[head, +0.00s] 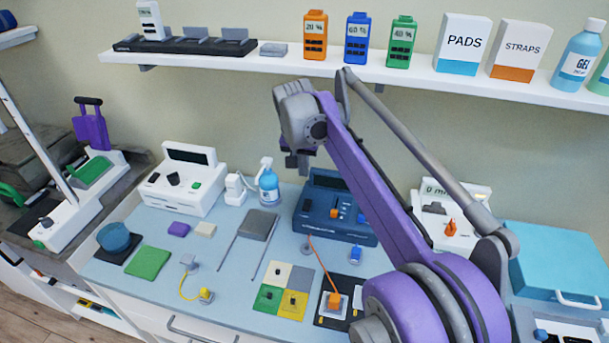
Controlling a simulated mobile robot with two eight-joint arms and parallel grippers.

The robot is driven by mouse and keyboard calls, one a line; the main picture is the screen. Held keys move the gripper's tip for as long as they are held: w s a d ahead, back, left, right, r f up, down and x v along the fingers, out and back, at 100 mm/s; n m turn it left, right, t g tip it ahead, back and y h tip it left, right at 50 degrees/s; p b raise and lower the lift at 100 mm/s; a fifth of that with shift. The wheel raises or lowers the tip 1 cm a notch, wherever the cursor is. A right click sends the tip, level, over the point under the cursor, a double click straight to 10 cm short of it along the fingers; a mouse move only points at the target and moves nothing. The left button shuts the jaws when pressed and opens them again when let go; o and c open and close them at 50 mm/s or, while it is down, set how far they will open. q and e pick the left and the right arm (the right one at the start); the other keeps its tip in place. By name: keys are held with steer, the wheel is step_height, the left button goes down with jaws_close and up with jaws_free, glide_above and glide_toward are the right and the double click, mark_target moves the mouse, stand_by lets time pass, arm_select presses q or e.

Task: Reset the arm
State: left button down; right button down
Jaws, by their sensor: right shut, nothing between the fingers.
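My right arm, purple and grey, rises from the lower right and bends at the top, in front of the shelf's lower edge. Its right gripper (298,160) hangs at the arm's far end, in the air above the blue worktop (225,262). It is shut and holds nothing. It is small in the picture and apart from the devices below. My left gripper is not in view. My right arm hides part of the blue console (315,207) and part of the wall.
A wall shelf (270,66) with coloured packs, boxes and bottles runs behind the arm. The worktop holds a white device (183,182), a spray bottle (268,188), coloured pads (268,298) and a teal box (560,260). A purple-handled device (90,125) stands at left.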

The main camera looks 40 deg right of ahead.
steer(key=shift+a+r, duration=0.2)
steer(key=shift+r, duration=0.15)
steer(key=shift+s, duration=0.1)
